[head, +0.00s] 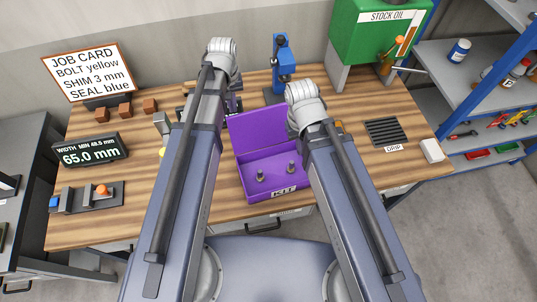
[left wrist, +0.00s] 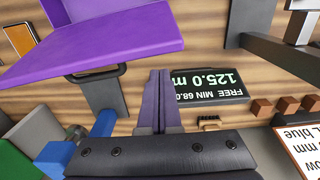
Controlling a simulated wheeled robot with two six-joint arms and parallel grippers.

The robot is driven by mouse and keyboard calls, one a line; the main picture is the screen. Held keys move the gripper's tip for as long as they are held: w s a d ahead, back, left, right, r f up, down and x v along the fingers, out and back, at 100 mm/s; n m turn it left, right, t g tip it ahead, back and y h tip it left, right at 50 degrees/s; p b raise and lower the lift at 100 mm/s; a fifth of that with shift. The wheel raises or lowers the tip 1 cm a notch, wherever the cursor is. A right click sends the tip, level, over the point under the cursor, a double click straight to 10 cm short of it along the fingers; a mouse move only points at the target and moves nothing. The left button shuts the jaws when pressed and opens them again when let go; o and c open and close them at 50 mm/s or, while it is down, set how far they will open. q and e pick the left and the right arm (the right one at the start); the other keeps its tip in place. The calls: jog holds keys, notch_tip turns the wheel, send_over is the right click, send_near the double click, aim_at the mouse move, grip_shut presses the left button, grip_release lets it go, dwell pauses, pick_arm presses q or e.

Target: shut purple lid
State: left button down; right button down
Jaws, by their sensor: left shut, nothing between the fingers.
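The purple box (head: 270,190), labelled KIT, stands at the table's front middle. Its purple lid (head: 260,135) stands raised, open at the back. Two small grey pegs are inside the box. In the left wrist view the purple lid (left wrist: 115,40) fills the upper left. My left gripper (left wrist: 160,78) is shut and empty, its fingers just apart from the lid's edge in that picture. In the head view the left gripper (head: 233,104) is mostly hidden behind its arm, near the lid's upper left corner. My right gripper is hidden behind its own arm.
A blue press (head: 283,62) stands behind the lid, with a green STOCK OIL tank (head: 375,30) at the back right. A readout (head: 90,150) and a tool block (head: 88,196) are at the left.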

pick_arm(q)
jog(key=shift+s, duration=0.1)
jog(key=s+d, duration=0.3)
jog(key=s, duration=0.5)
jog(key=shift+d, duration=0.15)
dwell(1.9)
jog(key=shift+r, duration=0.1)
dwell(0.4)
notch_tip(320, 180, up, 8)
jog(key=w+p, duration=0.2)
jog(key=p, duration=0.6)
jog(key=shift+a, duration=0.35)
